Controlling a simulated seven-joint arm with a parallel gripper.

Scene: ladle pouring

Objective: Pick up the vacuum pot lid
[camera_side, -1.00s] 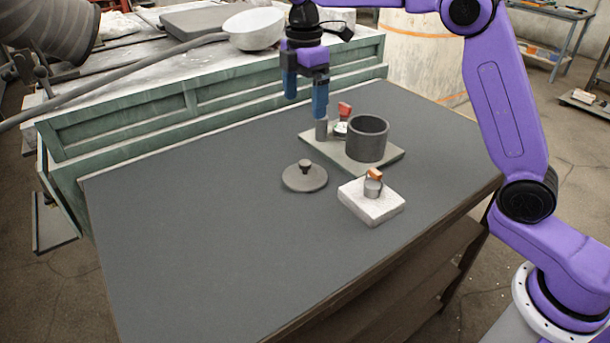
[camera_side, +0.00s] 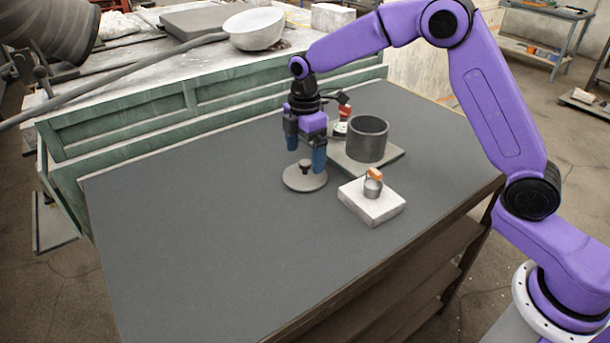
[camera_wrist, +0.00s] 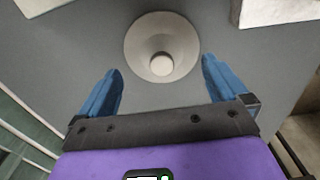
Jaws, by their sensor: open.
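In the wrist view, the open fingers (camera_wrist: 160,80) are wider apart than the knob, and the knob lies a little beyond the fingertips. The dark pot (camera_side: 367,140) stands open on a grey plate.
The grey plate (camera_side: 392,158) also bears a small red-topped part (camera_side: 344,112) next to the pot. A white block (camera_side: 370,207) with a small orange-topped metal piece (camera_side: 373,183) sits right of the lid. The table's left and front (camera_side: 200,240) are clear.

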